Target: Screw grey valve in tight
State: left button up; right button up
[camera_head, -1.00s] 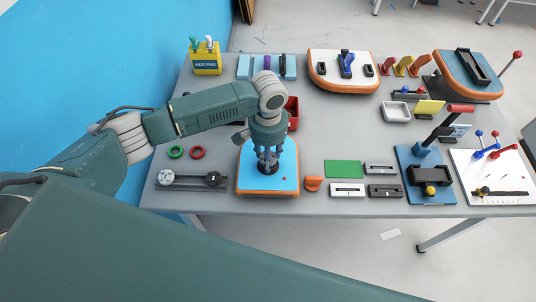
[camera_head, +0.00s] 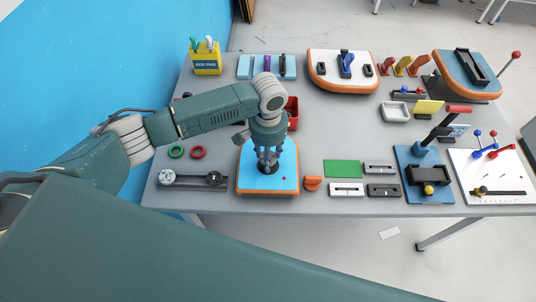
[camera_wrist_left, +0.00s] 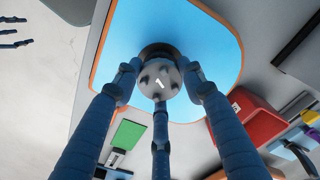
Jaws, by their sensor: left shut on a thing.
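A blue board with an orange edge (camera_head: 284,179) lies at the front middle of the table. The grey valve (camera_wrist_left: 158,78) shows in the left wrist view as a round cap with dark notches and a white "1". It sits at a dark ring on the board, which also shows in that view (camera_wrist_left: 205,35). My left gripper (camera_head: 268,160) points down over the board with its fingers shut around the valve. In the left wrist view its three fingers (camera_wrist_left: 160,90) close on the cap from different sides. The valve's thread is hidden. My right gripper is not in view.
A grey fixture with a round dial (camera_head: 190,179) is left of the board, below green and red rings (camera_head: 198,152). An orange piece (camera_head: 313,183) lies close on the right. A red bin (camera_head: 292,112) stands behind the gripper.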

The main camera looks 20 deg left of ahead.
pick_arm(q)
jog(key=shift+f, duration=0.55)
dwell(0.6)
jog(key=o, duration=1.2)
jog(key=shift+r, duration=0.1)
notch_tip(320, 180, up, 12)
jog(key=shift+f, duration=0.1)
